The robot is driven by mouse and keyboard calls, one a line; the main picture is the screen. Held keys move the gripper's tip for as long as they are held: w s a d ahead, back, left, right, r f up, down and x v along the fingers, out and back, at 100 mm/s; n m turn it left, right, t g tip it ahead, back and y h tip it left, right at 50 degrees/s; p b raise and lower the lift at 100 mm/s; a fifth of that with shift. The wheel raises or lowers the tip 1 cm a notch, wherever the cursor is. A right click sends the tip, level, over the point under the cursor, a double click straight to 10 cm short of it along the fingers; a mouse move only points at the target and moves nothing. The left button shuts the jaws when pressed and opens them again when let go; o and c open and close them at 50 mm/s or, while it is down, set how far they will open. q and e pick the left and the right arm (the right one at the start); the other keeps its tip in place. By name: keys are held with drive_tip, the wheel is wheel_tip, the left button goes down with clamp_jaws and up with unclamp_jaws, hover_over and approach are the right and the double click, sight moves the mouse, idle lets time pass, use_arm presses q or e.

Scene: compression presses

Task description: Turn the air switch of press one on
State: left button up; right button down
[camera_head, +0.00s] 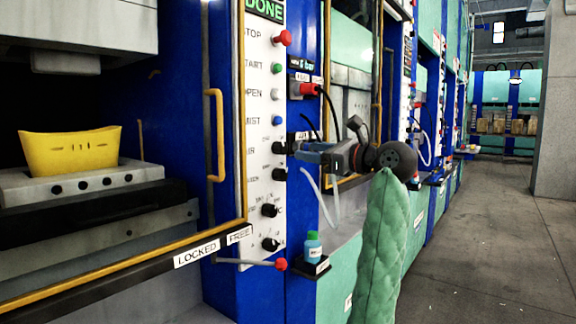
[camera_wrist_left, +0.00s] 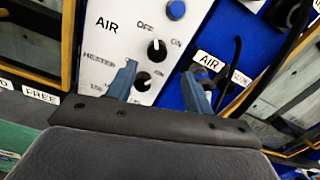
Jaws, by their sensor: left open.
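The air switch (camera_head: 280,148) is a black rotary knob on the white control panel of the near press. In the left wrist view the knob (camera_wrist_left: 157,50) sits beside the AIR label, with OFF above it and ON to its right. Its white mark points up, closer to OFF. My left gripper (camera_head: 298,151) is right in front of the panel at the knob's height. In the wrist view its two blue fingers (camera_wrist_left: 160,82) are spread apart and empty, with the air knob just beyond and between them. My right gripper is not in view.
Another black knob (camera_wrist_left: 142,81) with heater lettering lies just below the air knob. Coloured buttons (camera_head: 277,68) run up the panel. A yellow door handle (camera_head: 217,135) is to the left. A small bottle (camera_head: 313,247) stands on a bracket below. The floor (camera_head: 490,240) at right is clear.

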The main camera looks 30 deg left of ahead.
sight(285, 148)
use_arm(q)
drive_tip(key=shift+a+r, duration=0.1)
drive_tip(key=shift+a, duration=3.85)
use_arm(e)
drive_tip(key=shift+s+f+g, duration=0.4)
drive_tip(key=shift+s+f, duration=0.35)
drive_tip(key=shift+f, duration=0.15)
use_arm(q)
drive_tip(key=c, duration=1)
